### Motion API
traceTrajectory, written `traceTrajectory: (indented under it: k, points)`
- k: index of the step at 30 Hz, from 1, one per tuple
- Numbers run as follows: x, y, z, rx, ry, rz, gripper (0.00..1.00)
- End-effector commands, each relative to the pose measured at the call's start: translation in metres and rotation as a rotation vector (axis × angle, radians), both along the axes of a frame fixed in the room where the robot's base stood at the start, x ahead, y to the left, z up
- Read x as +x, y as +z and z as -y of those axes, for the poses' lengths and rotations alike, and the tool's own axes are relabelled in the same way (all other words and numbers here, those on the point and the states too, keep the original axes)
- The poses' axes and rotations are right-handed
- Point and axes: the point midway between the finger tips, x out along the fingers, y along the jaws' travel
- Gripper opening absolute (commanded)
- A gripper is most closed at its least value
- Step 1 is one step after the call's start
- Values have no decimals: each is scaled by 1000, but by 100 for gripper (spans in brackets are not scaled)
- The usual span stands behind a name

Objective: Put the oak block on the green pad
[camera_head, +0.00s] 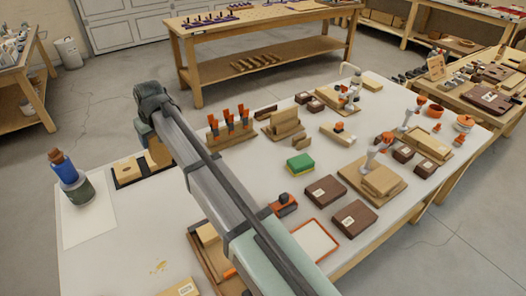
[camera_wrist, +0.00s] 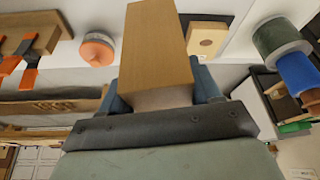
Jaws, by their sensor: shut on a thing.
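The oak block (camera_wrist: 157,45) is a light brown rectangular block, clamped between the two bluish fingers of my gripper (camera_wrist: 160,88) in the wrist view. It reaches forward past the fingers. In the head view the block (camera_head: 158,151) shows partly beside my arm, over the left part of the white bench, near a dark-framed wooden piece. Whether it touches anything below is unclear. A green-topped block with a yellow lower layer (camera_head: 300,164) lies mid-bench, right of my arm. I cannot tell whether it is the green pad; no other flat green pad is clearly visible.
The dark-framed wooden piece with a hole (camera_head: 128,170) lies left of my gripper. An orange-handled tool rack (camera_head: 230,125) is right of my arm. Bare bench (camera_head: 130,235) lies at front left.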

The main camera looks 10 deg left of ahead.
Motion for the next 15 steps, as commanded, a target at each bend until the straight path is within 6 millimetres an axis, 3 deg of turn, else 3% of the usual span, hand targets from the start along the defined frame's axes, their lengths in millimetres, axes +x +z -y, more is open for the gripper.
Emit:
traceTrajectory:
  k: [7, 15]
  points:
    - [39, 2, 33, 1, -60, 1, 23]
    - [113, 14, 113, 2, -187, 2, 23]
